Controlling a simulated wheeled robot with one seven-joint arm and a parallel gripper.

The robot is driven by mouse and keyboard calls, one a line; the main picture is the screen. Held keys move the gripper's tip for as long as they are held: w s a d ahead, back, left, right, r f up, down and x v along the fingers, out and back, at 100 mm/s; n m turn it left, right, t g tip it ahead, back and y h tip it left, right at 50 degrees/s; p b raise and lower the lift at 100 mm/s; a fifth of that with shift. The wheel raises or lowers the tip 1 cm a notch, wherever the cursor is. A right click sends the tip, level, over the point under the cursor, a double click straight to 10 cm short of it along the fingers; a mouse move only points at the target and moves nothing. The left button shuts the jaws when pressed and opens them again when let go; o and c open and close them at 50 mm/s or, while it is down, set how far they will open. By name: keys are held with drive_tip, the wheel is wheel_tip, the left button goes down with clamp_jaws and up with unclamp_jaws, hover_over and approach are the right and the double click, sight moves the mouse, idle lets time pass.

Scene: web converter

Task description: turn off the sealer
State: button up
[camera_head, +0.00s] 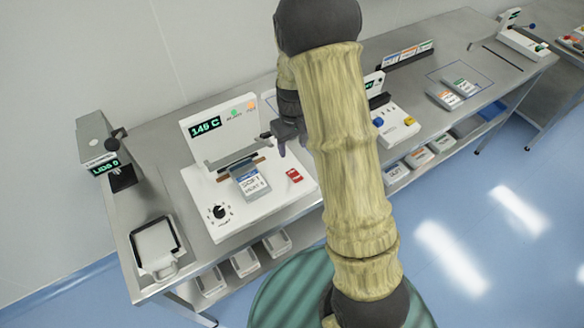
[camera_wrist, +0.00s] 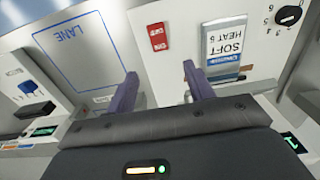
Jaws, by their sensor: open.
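The sealer (camera_head: 205,185) is a white machine on the steel bench, with a green 149 C display (camera_head: 204,126) lit. A red switch (camera_head: 294,175) sits on the right of its base; the wrist view shows it too (camera_wrist: 158,36). A black dial (camera_head: 217,212) is at its front left corner. A pouch marked SOFT HEAT 6 (camera_head: 251,183) lies on the base in front of the bar. My gripper (camera_head: 283,145) is open and empty above the base's right side. In the wrist view its fingertips (camera_wrist: 159,80) are apart, with the red switch beyond their gap.
A LIDS dispenser (camera_head: 105,150) and a white tray (camera_head: 153,247) are at left. Bins (camera_head: 243,262) sit below. A blue LANE outline (camera_wrist: 80,50) marks clear bench.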

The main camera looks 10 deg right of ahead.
sight(293, 173)
wheel_tip(293, 173, down, 12)
drive_tip(key=p, duration=0.3)
drive_tip(key=shift+d+f, duration=0.1)
drive_tip(key=shift+f, duration=0.15)
drive_tip(key=shift+c, duration=0.2)
